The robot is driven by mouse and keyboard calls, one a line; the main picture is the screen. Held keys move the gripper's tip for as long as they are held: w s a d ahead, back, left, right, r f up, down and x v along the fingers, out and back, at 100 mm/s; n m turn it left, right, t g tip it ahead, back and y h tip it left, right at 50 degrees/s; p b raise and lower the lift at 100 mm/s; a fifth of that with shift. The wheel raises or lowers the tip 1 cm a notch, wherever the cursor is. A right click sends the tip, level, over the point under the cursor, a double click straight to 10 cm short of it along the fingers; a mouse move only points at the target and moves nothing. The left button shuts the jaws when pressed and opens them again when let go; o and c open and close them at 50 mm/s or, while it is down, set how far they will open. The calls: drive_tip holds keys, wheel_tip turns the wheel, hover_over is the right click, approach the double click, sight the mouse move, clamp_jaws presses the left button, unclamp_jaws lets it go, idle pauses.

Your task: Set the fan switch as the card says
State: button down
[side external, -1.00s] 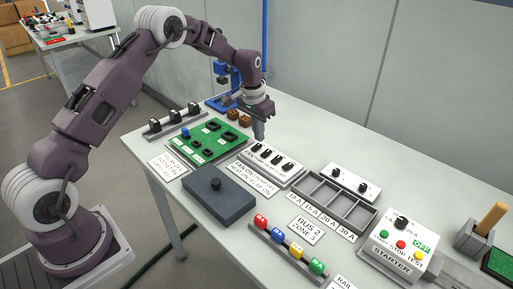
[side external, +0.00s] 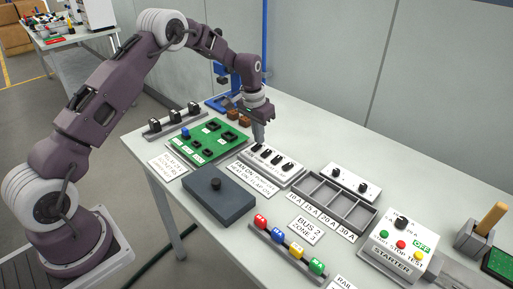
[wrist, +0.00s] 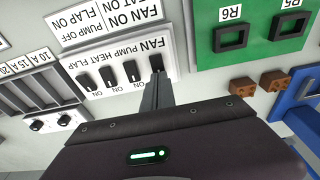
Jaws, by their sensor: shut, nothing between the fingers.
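The white switch panel (side external: 284,178) carries a row of black switches labelled FAN, PUMP, HEAT and FLAP; it also shows in the wrist view (wrist: 90,82). The card (wrist: 92,22) lies beside it and reads FAN ON, PUMP OFF, HEAT ON, FLAP ON. My gripper (side external: 259,146) is shut and empty, pointing down at the FAN end of the panel. In the wrist view its fingertips (wrist: 157,82) are right at the fan switch (wrist: 157,64) and partly cover it. I cannot tell whether they touch, nor the fan switch's setting.
A green board (side external: 203,149) with black sockets stands to the left of the panel. A grey compartment tray (side external: 340,207) and a white two-knob box (side external: 354,184) are to the right. A dark grey block (side external: 213,199) is in front. Small brown blocks (side external: 238,117) lie behind.

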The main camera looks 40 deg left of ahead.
drive_tip(key=shift+f, duration=0.5)
drive_tip(key=shift+r, duration=3.55)
drive_tip(key=s+d+r+t, duration=0.1)
drive_tip(key=s+d+r, duration=0.3)
drive_tip(key=s+r, duration=0.45)
drive_tip(key=s+d+r+t, duration=0.1)
drive_tip(key=s+d+r, duration=0.2)
drive_tip(key=s+r, duration=0.5)
drive_tip(key=s+d+t, duration=0.1)
drive_tip(key=s+d, duration=0.1)
drive_tip(key=s, duration=0.9)
drive_tip(key=s+d, duration=0.2)
drive_tip(key=s, duration=0.9)
drive_tip(key=shift+s+r+t, duration=0.25)
drive_tip(key=shift+r+t, duration=0.05)
drive_tip(key=shift+t, duration=0.1)
